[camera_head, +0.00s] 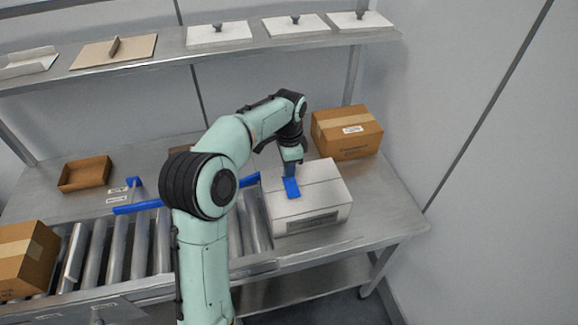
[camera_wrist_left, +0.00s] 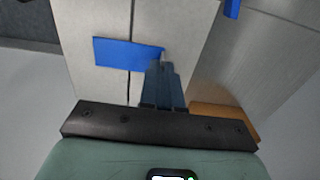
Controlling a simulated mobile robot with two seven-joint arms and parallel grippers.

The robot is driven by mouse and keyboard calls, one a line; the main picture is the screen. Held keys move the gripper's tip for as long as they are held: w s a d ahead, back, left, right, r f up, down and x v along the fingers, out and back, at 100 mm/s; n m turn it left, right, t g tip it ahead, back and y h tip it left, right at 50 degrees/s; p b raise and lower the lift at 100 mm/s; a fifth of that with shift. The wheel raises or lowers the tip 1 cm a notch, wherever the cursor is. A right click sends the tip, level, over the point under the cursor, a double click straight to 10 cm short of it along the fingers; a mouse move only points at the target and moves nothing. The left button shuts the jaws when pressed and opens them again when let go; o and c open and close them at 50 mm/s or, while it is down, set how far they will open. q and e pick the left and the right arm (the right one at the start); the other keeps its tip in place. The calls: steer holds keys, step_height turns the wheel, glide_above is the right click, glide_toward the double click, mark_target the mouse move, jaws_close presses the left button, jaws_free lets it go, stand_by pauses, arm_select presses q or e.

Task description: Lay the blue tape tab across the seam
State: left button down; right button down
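The blue tape tab (camera_head: 292,188) is at the top of the white carton (camera_head: 325,191), towards its left side. In the left wrist view the tab (camera_wrist_left: 126,52) crosses over the dark seam line of the carton (camera_wrist_left: 88,18). My left gripper (camera_head: 290,172) points down over the carton. In the left wrist view its fingers (camera_wrist_left: 163,68) are together at the tab's right end, pinching it. I cannot tell whether the whole tab lies flat on the carton. My right gripper is in neither view.
A taped brown box (camera_head: 346,140) stands behind the white carton. A roller conveyor (camera_head: 118,245) with blue rails runs left, with another brown box (camera_head: 25,255) on it. An open cardboard tray (camera_head: 85,174) lies at the back left. A shelf (camera_head: 180,52) hangs above.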

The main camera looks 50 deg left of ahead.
arm_select(q)
steer(key=shift+f, duration=0.25)
stand_by(0.5)
steer(key=c, duration=1.3)
jaws_free()
steer(key=shift+c, duration=0.5)
steer(key=shift+r, duration=0.15)
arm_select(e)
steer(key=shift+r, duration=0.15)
